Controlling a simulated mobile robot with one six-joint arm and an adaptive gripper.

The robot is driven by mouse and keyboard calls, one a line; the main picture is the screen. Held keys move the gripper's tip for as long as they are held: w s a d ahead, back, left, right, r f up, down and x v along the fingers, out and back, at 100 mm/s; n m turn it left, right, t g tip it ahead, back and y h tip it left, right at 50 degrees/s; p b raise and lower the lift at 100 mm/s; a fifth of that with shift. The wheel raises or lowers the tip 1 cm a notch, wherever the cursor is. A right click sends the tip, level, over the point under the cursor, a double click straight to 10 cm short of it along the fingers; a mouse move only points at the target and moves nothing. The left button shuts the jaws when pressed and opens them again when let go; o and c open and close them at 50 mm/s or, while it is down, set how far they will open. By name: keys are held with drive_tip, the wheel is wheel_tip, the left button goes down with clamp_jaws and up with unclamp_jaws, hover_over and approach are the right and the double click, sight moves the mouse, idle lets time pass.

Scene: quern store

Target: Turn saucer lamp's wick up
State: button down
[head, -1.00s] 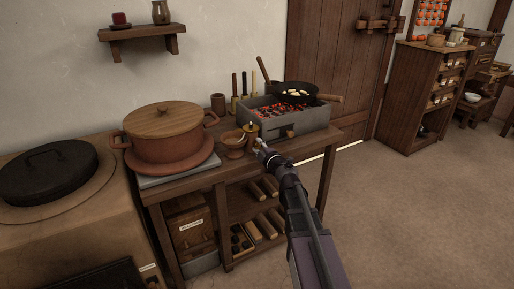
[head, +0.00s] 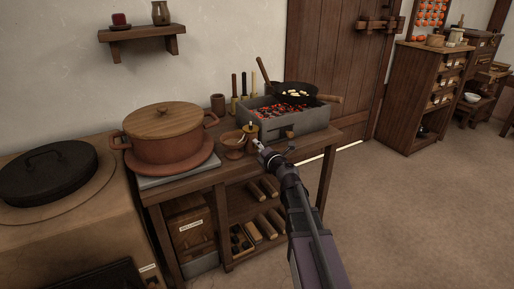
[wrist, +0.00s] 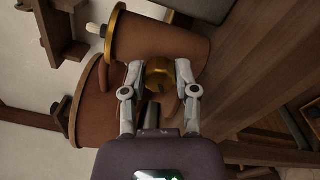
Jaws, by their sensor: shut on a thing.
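The saucer lamp (head: 251,131) stands near the front edge of the wooden bench, small and partly covered by my gripper in the head view. In the wrist view its terracotta body (wrist: 160,40) has a brass rim, with a pale wick stub (wrist: 96,29) beyond the rim. The brass knob (wrist: 158,74) sticks out from the body towards my gripper. My gripper (wrist: 158,80) has its two fingers closed on the knob, one on each side. In the head view my gripper (head: 263,151) reaches the lamp from the front right. No flame can be made out.
A small bowl (head: 234,143) stands close left of the lamp. A lidded pot (head: 168,133) is farther left. A charcoal brazier (head: 288,122) with glowing coals and a pan (head: 295,90) stands behind right. Floor to the right is open.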

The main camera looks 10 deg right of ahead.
drive_tip(key=shift+s+a, duration=0.15)
drive_tip(key=shift+c, duration=1.9)
unclamp_jaws()
